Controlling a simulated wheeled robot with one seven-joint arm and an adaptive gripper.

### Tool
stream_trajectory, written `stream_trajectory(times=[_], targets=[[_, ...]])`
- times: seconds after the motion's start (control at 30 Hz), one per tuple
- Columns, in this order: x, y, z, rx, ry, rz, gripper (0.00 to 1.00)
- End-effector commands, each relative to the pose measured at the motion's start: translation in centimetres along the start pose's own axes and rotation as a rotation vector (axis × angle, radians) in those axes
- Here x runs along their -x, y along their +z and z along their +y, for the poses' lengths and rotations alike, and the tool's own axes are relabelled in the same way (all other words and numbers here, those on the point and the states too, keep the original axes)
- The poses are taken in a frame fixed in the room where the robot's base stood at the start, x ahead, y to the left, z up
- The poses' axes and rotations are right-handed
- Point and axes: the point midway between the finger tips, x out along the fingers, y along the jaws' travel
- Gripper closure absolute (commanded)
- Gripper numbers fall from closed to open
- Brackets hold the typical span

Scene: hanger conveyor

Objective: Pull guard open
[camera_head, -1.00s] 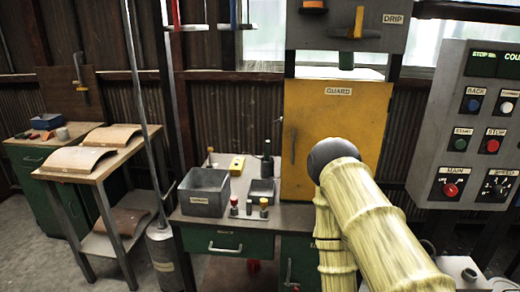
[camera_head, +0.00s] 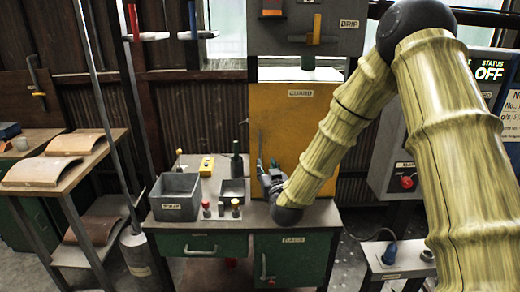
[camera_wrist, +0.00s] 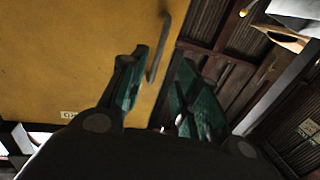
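The yellow guard (camera_head: 295,125) is a flat upright panel above the workbench, labelled at its top, and looks closed. Its dark vertical bar handle (camera_wrist: 157,50) is near the guard's edge in the wrist view. My gripper (camera_head: 266,172) is at the guard's lower left side in the head view, low over the bench. In the wrist view my gripper (camera_wrist: 163,60) has its two green fingers apart, with the handle showing beyond and between the tips, nearer the left finger. I cannot tell whether a finger touches it. My arm hides the guard's lower right part.
The green workbench (camera_head: 205,243) carries a grey bin (camera_head: 176,197), a smaller tray (camera_head: 232,190), small bottles (camera_head: 221,209) and a dark bottle (camera_head: 236,160) close left of my gripper. A control panel (camera_head: 393,150) is at right, partly behind my arm. A side table (camera_head: 100,140) is at left.

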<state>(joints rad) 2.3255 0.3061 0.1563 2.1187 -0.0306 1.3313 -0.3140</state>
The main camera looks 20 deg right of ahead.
Motion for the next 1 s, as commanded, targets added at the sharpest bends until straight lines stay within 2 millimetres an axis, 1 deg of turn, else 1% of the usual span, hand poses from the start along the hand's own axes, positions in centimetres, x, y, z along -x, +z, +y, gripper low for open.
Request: stream_trajectory(times=[0.03, 0.1, 0.17, 0.27, 0.5, 0.7, 0.83, 1.0], targets=[[-0.3, -0.7, 0.1, 0.0, 0.004, 0.013, 0.68], [-0.7, -1.1, 0.2, 0.0, 0.005, 0.021, 0.68], [-1.2, -1.1, 0.2, 0.001, 0.006, 0.021, 0.68], [-2.4, -1.1, 0.2, 0.001, 0.005, 0.019, 0.68], [-6.3, -1.2, 0.1, 0.0, 0.005, 0.019, 0.68], [-9.1, -1.1, 0.2, 0.0, 0.005, 0.017, 0.68], [-10.3, -1.2, 0.2, 0.0, 0.005, 0.018, 0.68], [-11.0, -1.0, 0.1, 0.0, 0.004, 0.016, 0.68]])
